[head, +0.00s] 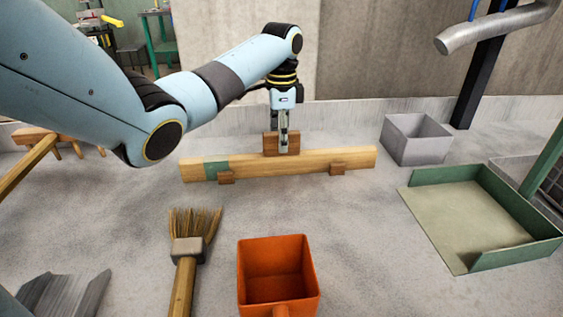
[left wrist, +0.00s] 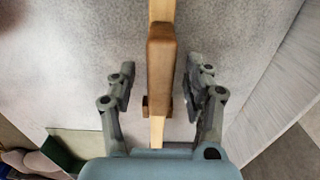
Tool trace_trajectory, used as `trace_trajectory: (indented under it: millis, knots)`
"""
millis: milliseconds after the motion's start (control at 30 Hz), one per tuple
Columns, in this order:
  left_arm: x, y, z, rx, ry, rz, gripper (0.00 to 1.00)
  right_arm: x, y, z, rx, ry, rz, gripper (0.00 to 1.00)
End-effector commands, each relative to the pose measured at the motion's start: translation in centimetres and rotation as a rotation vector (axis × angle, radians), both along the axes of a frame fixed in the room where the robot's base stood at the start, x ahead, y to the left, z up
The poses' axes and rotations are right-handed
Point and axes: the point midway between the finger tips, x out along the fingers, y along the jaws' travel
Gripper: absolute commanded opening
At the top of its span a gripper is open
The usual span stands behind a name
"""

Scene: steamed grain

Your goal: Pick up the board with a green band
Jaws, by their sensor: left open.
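A long pale wooden board (head: 300,163) with a green band (head: 216,170) near its left end lies across the floor. Two small brown blocks show at its front face, and a brown upright block (head: 269,141) rises from its middle. In the left wrist view the brown block (left wrist: 160,70) sits over the board (left wrist: 159,11). My left gripper (head: 284,146) points down at the block. Its fingers are open, one on each side of the block, with a visible gap on both sides in the left wrist view. My right gripper is in neither view.
A grey open box (head: 413,147) and a green-walled tray (head: 505,262) stand to the right. A broom (head: 187,250), an orange container (head: 278,256) and a grey metal piece (head: 68,293) are in front. A concrete wall runs behind the board.

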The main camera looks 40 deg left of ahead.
Motion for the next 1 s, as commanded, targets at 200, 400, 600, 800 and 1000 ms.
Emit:
trace_trajectory:
  millis: [200, 400, 600, 800, 1000]
  knots:
    - [-0.01, 0.01, 0.05, 0.0, 0.0, 0.0, 0.33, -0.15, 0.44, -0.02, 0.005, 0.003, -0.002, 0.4]
    - [-0.01, 0.02, 0.06, 0.0, 0.0, 0.0, 0.07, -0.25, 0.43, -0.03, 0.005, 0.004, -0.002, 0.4]
    - [-0.01, 0.02, 0.07, 0.0, 0.0, 0.0, 0.0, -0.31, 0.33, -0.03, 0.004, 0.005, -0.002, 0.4]
    - [0.05, 0.05, 0.16, 0.001, -0.002, 0.0, 0.0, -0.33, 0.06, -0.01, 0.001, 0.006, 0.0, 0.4]
    - [0.07, 0.06, 0.39, 0.001, -0.002, 0.0, 0.0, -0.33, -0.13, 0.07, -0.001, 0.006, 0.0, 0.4]
